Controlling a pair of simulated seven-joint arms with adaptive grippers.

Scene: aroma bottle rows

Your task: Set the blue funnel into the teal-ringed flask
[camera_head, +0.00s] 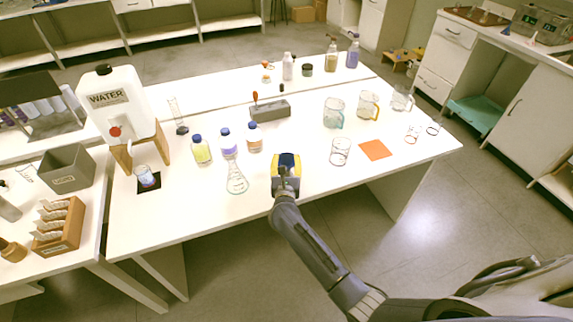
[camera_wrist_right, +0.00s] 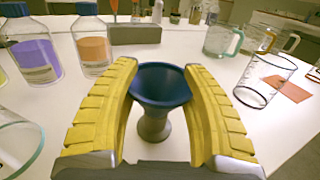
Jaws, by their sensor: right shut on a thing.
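The blue funnel (camera_wrist_right: 162,85) is wide-mouthed and sits upright between the yellow fingers of my right gripper (camera_wrist_right: 157,105). The gripper is shut on it near the rim. Below the funnel is a greyish foot or stand; I cannot tell whether the funnel still rests on it. In the head view the right gripper (camera_head: 286,176) is over the front middle of the table, with the funnel's blue top (camera_head: 288,160) showing. A clear conical flask (camera_head: 237,182) stands just left of it. Its teal rim shows at the left edge of the wrist view (camera_wrist_right: 22,128). My left gripper is not in view.
Blue-capped bottles (camera_head: 201,150) (camera_head: 255,138) stand behind the flask. A grey block (camera_head: 270,110) is farther back. A glass beaker (camera_head: 340,150) and an orange mat (camera_head: 375,150) lie to the right, with jugs (camera_head: 334,112) behind. The front right of the table is clear.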

